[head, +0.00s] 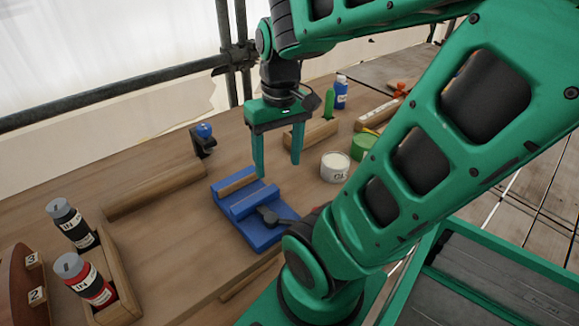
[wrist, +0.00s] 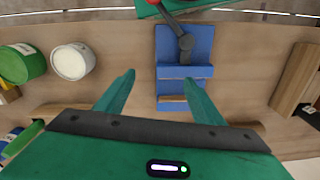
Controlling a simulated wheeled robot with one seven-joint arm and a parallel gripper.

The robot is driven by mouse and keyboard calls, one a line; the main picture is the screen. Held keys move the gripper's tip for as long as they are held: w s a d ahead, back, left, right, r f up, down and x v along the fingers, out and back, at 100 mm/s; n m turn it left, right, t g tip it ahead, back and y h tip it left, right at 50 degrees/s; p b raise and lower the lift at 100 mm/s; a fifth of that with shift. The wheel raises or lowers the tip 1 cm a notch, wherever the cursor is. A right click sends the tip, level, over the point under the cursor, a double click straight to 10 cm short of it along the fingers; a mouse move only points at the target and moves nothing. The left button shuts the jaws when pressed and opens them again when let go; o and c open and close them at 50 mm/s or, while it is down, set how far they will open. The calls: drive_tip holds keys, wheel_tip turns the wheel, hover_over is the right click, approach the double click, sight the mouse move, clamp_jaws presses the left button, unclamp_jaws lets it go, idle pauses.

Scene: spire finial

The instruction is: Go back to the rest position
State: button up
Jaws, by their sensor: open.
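My gripper (head: 279,170) is green, open and empty, with both fingers pointing down above the wooden bench (head: 165,235). In the head view its fingertips appear just behind and to the right of a blue vise-like fixture (head: 257,231) with a dark lever. In the wrist view the fingers (wrist: 158,88) are spread apart, and the blue fixture (wrist: 171,47) shows beyond the right finger. Part of the fixture's near side is close to my arm in the head view.
A white tub (head: 335,167), a green can (head: 364,146) and a blue bottle (head: 341,93) stand to the right. Black (head: 72,224) and red (head: 84,279) bottles stand in a wooden rack at left. A dark pipe rail (head: 125,91) runs behind. Bench left of the fixture is partly clear.

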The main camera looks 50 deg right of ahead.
drive_tip(key=s, duration=0.1)
drive_tip(key=s+m, duration=0.1)
drive_tip(key=s+f+m, duration=0.1)
drive_tip(key=s, duration=0.1)
drive_tip(key=shift+d, duration=0.25)
drive_tip(key=shift+w, duration=0.1)
drive_tip(key=shift+w+f, duration=0.2)
drive_tip(key=shift+w, duration=0.3)
idle(0.3)
